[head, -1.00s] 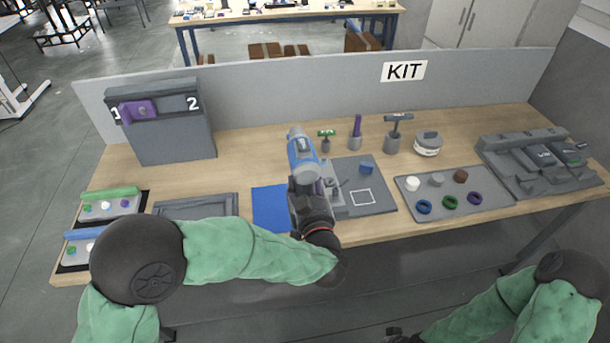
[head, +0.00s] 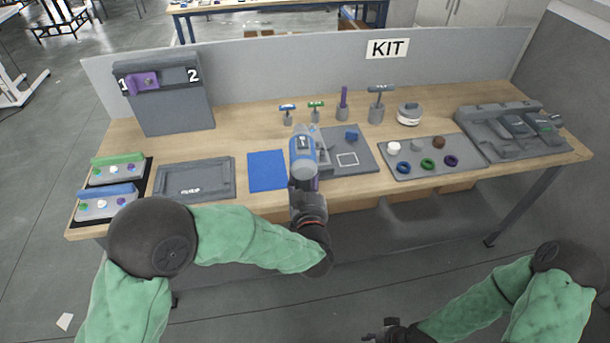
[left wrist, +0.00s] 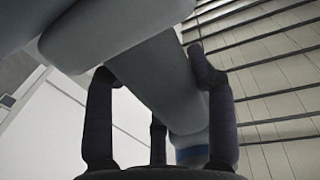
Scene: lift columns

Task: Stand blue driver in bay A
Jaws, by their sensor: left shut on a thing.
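The blue driver (head: 303,150) is a blue and grey power tool at the middle of the bench in the head view. My left gripper (head: 307,195) is shut on it and holds it, at the bench's front side between the blue mat and the grey board. In the left wrist view the driver's grey body (left wrist: 160,80) with a blue band lies between the dark fingers (left wrist: 160,110). My right gripper (head: 388,332) is low at the bottom edge, off the bench; its fingers are too small to judge. I can read no bay marked A.
The blue mat (head: 267,172) and grey board (head: 358,165) lie beside the driver. Behind stand several small tools in holders, including a green-handled one (head: 316,107). A ring tray (head: 425,170) and grey dock (head: 515,150) fill the right. A grey frame (head: 165,182) lies left.

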